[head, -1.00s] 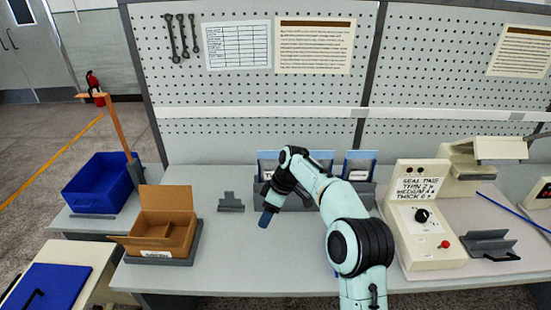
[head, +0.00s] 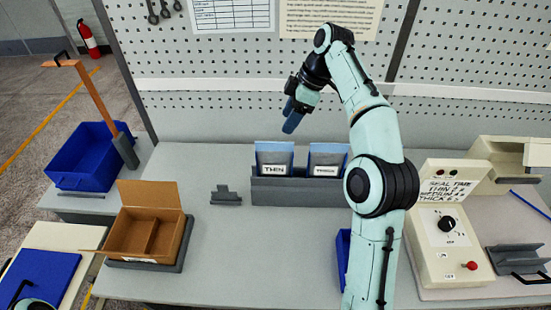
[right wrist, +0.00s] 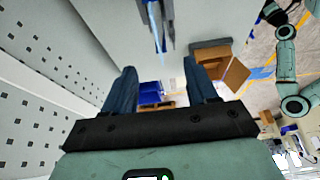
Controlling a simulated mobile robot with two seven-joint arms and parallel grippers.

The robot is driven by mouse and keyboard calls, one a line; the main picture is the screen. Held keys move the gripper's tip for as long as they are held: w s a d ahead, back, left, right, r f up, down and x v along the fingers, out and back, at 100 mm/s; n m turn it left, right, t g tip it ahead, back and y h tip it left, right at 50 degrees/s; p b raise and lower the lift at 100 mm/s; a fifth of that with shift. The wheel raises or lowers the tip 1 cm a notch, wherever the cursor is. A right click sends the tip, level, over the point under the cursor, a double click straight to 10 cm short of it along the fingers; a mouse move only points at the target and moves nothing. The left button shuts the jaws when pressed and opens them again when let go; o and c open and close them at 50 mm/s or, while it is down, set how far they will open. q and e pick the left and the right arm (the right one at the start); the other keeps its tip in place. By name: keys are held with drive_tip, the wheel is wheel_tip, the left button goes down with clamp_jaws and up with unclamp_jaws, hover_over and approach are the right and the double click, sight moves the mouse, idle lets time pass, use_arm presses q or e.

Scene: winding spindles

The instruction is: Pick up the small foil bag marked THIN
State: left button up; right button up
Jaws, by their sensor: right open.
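The small foil bag marked THIN (head: 274,162) stands upright in the left part of a grey rack (head: 300,190) at the back of the bench. Its label faces me. My right gripper (head: 290,120) is above and slightly right of this bag, tilted, with its fingers pointing down. It is apart from the bag and empty. In the right wrist view its open fingers (right wrist: 160,88) show with a clear gap between them; a blue-grey edge lies beyond them at the top. My left gripper does not show.
A second foil bag (head: 325,163) stands right of it in the rack. An open cardboard box (head: 140,230), a blue bin (head: 88,160) and a small grey stand (head: 225,195) are to the left. A sealer control box (head: 450,240) is at the right. The perforated wall is close behind.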

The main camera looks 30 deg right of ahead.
hover_over(274, 149)
drive_tip(key=s+d, duration=0.1)
wheel_tip(274, 149, down, 6)
drive_tip(key=shift+s+d+f, duration=0.1)
drive_tip(key=shift+f, duration=0.05)
drive_tip(key=shift+d+b+x, duration=0.15)
drive_tip(key=shift+d+x, duration=0.05)
drive_tip(key=shift+x, duration=1.2)
drive_tip(key=shift+d+b+x, duration=0.15)
drive_tip(key=shift+d+x, duration=0.05)
drive_tip(key=shift+x, duration=1.25)
drive_tip(key=shift+f, duration=0.4)
clamp_jaws()
